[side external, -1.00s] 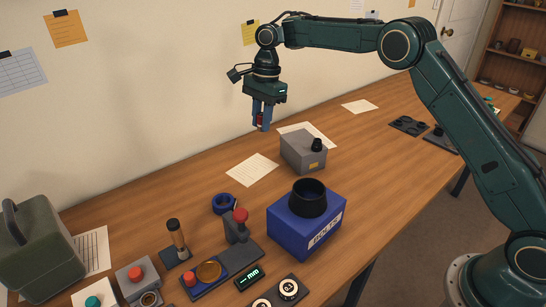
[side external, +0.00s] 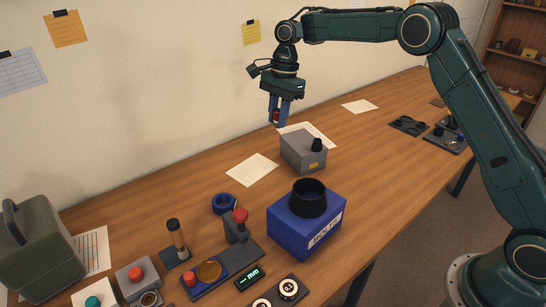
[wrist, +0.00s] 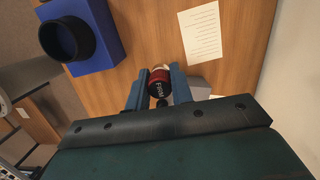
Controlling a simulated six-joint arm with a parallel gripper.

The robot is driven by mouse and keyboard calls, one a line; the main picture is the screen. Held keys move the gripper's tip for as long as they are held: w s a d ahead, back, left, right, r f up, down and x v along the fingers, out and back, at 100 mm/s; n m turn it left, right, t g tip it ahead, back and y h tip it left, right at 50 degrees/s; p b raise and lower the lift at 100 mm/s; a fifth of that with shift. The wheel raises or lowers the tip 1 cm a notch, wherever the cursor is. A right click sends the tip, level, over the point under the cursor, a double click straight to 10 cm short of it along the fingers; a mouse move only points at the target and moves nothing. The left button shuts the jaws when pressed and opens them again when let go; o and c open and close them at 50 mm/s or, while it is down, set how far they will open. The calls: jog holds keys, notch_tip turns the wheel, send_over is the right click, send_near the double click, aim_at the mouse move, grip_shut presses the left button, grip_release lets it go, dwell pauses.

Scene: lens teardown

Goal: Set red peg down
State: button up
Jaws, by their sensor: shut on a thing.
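The red peg (wrist: 159,83) is between the two blue fingers of my gripper (wrist: 158,88) in the wrist view. It shows a red band and a dark band with pale lettering. In the side external view my gripper (side external: 278,115) points down, shut on the red peg (side external: 276,116), high above the back part of the table near the wall. It hangs above and behind the grey box (side external: 300,150), apart from it. The peg's lower end is partly hidden by the fingers.
A grey box with a black knob stands below my gripper. A blue box (side external: 292,231) carries a black ring (side external: 308,197). Papers (side external: 252,170) lie on the table. Several small fixtures stand at the front left. The table's right middle is largely clear.

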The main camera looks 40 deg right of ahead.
jog(key=s+d, duration=0.8)
jog(key=s, duration=0.4)
jog(key=s+d+m, duration=0.1)
jog(key=s+d, duration=0.7)
jog(key=s, duration=0.4)
jog(key=shift+f, duration=0.2)
jog(key=shift+d+f, duration=0.1)
send_over(372, 205)
jog(key=f, duration=1.6)
jog(key=shift+d, duration=0.35)
jog(key=shift+f, duration=1.9)
jog(key=shift+f, duration=0.1)
